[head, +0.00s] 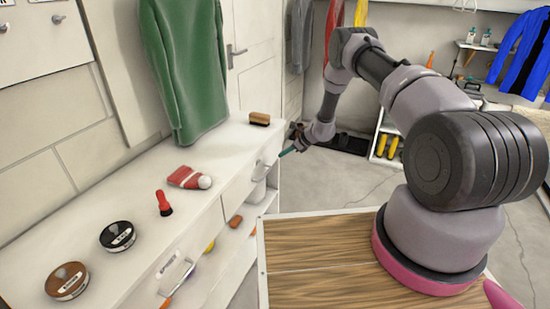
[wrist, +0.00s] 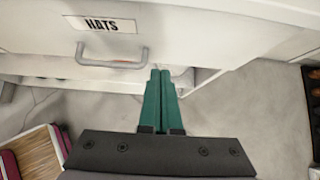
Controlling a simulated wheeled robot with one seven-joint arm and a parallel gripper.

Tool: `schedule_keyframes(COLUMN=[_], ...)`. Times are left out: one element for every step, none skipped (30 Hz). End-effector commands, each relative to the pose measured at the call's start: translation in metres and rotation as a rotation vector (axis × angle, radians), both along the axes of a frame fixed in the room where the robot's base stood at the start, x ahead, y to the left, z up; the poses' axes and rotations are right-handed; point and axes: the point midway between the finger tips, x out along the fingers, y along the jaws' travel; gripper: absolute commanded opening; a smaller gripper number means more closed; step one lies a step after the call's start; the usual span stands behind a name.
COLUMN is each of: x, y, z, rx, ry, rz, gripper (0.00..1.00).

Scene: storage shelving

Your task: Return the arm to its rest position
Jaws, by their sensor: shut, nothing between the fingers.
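My arm reaches out from its base at the right of the head view, bent up and then down toward the white shelving. My gripper (head: 287,152) is at the end of it, beside the front of the white cabinet (head: 90,220). In the wrist view my gripper's green fingers (wrist: 162,80) are together with nothing between them. The drawer front looks flush, and the fingers appear apart from the handle.
A green garment (head: 185,70) hangs behind. A shelf with yellow boots (head: 386,146) stands beyond open floor.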

Motion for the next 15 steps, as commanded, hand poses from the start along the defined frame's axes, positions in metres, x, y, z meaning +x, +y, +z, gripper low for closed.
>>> schedule_keyframes(x=[-0.005, -0.007, -0.011, -0.012, -0.015, -0.017, -0.018, -0.020, -0.021, -0.022, -0.023, -0.024, -0.023, -0.023, -0.022], y=[-0.010, -0.014, -0.019, -0.022, -0.026, -0.029, -0.032, -0.034, -0.037, -0.038, -0.040, -0.041, -0.041, -0.042, -0.042], z=[0.008, 0.013, 0.018, 0.022, 0.026, 0.030, 0.033, 0.035, 0.038, 0.040, 0.041, 0.044, 0.048, 0.054, 0.064], rx=[0.000, -0.001, -0.002, -0.002, -0.001, -0.002, -0.002, -0.002, -0.002, -0.002, -0.002, -0.002, -0.004, -0.006, -0.011], ry=[0.003, 0.003, 0.003, 0.003, 0.004, 0.003, 0.003, 0.003, 0.003, 0.005, 0.004, 0.002, -0.001, -0.007, -0.018], rz=[-0.004, -0.004, -0.004, -0.004, -0.004, -0.004, -0.002, -0.002, -0.002, -0.002, -0.001, 0.001, 0.004, 0.011, 0.023], gripper=[0.00, 0.00, 0.00, 0.00, 0.00, 0.00, 0.00, 0.00, 0.00, 0.00, 0.00, 0.00, 0.00, 0.00, 0.00])
